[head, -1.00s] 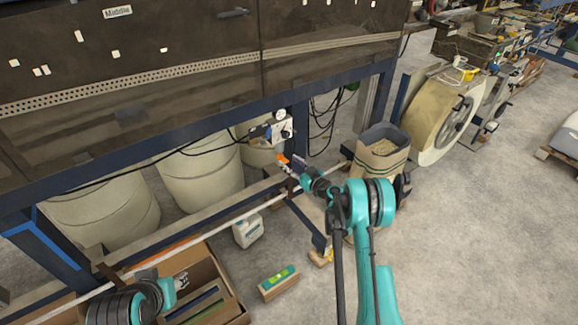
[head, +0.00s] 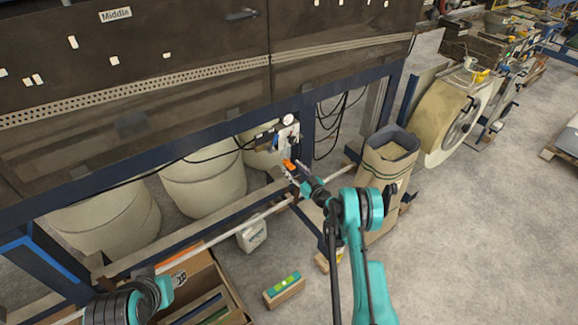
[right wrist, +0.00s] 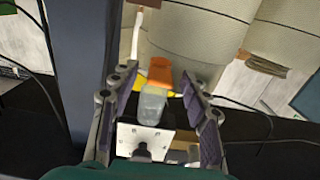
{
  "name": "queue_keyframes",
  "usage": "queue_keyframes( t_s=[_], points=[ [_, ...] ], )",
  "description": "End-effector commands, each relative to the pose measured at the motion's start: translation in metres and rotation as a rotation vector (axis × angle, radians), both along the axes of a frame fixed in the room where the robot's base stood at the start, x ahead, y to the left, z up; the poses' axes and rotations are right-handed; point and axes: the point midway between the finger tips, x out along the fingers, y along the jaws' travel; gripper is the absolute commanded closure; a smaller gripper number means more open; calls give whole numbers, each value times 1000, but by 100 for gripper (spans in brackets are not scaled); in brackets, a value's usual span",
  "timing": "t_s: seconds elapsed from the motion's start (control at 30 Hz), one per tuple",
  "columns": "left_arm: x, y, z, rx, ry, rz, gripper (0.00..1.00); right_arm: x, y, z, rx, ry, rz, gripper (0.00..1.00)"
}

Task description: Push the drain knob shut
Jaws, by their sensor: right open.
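The orange drain knob (head: 289,165) shows small below the air unit with a round gauge (head: 288,120), under the machine's blue beam. In the right wrist view the orange knob (right wrist: 160,71) sits at the end of a clear bowl (right wrist: 153,101). My right gripper (head: 299,172) is right at the knob in the head view. In the right wrist view my right gripper (right wrist: 158,98) is open, with one finger on each side of the bowl and visible space between. Contact with the knob cannot be made out. My left gripper (head: 172,282) is low at left over a cardboard box, its jaws unclear.
A blue post (right wrist: 68,70) stands close left of my right gripper in the wrist view. Large pale barrels (head: 203,180) stand behind. A horizontal rail (head: 235,226), a white jug (head: 252,234) and a paper sack (head: 384,172) are nearby. Black cables hang beside the unit.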

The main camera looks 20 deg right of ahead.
Motion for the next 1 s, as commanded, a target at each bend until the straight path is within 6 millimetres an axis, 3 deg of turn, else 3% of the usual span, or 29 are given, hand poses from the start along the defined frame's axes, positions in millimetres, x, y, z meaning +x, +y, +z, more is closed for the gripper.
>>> queue_keyframes(
  t_s=[0.17, 0.37, 0.53, 0.7, 0.93, 0.97, 1.0],
  points=[
    [0, 0, 0, 0, 0, 0, 60, 0, 0, 0, 0, 0, -1, 53],
    [0, 0, 0, 0, 0, 0, 60, 0, 0, 0, 0, 0, 0, 100],
    [0, 0, 0, 0, 0, 0, 60, 0, 0, 1, 0, 0, -1, 100],
    [0, 0, 0, 0, 0, 0, 60, 0, 0, 16, 0, 0, -1, 100],
    [0, 0, 0, 0, 0, 0, 60, 0, 0, 17, 2, 0, -1, 100],
    [0, 0, 0, 0, 0, 0, 60, 1, 0, 17, 2, 0, -1, 70],
    [0, 0, 0, 0, 0, 0, 60, 0, 0, 17, 2, 0, -1, 60]
  ],
)
